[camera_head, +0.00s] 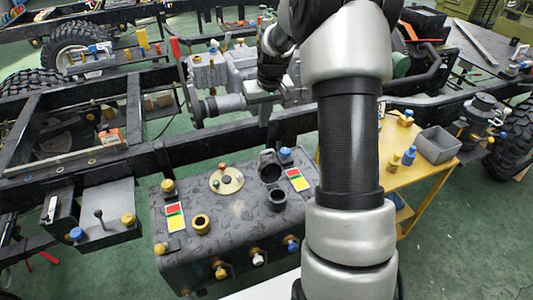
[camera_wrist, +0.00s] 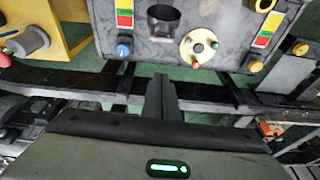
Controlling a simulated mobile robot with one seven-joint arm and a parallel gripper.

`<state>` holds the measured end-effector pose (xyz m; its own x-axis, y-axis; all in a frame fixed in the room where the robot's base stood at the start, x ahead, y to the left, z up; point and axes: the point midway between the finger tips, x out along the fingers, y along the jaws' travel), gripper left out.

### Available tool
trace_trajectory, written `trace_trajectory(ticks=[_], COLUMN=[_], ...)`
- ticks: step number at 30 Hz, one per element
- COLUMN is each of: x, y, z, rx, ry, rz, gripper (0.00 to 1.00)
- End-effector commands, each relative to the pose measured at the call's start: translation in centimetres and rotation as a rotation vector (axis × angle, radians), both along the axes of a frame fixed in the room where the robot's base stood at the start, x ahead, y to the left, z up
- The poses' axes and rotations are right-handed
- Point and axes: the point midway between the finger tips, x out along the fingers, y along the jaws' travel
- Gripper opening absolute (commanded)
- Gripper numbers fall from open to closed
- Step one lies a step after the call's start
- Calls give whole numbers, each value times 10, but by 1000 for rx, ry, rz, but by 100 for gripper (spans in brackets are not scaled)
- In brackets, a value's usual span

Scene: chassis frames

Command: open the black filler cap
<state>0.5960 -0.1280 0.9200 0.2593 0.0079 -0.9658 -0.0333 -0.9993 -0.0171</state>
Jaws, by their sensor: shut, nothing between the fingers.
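A dark tank (camera_head: 235,215) stands in the middle of the head view. On its top, near the far edge, is a black round filler fitting (camera_head: 268,161) that looks upright or tilted. It also shows at the top of the wrist view (camera_wrist: 163,17). I cannot tell how far its cap is raised. A second black round piece (camera_head: 272,198) sits nearer on the tank top. My gripper (camera_wrist: 162,85) is shut and empty, apart from the tank and beyond its far edge. It shows small in the head view (camera_head: 265,112), partly hidden by my arm.
A round cream plate (camera_head: 226,180) and a blue knob (camera_head: 285,153) flank the fitting. Colored labels and yellow and blue knobs are on the tank. A black frame rail (camera_head: 215,142) runs behind it. A yellow table (camera_head: 425,185) with a grey bin (camera_head: 436,145) stands at right.

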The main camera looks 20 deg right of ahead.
Motion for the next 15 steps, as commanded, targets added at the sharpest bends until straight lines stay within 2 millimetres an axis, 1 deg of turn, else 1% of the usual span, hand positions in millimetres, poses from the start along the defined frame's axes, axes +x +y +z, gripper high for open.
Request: trace_trajectory(ticks=[2,5,8,15], x=[5,7,12,25], y=[3,3,3,2], z=[-3,-13,-31,-82], rx=[-19,-21,-18,-17], ry=[-10,-9,-7,-6], rz=[34,37,35,33], gripper=[0,0,0,0])
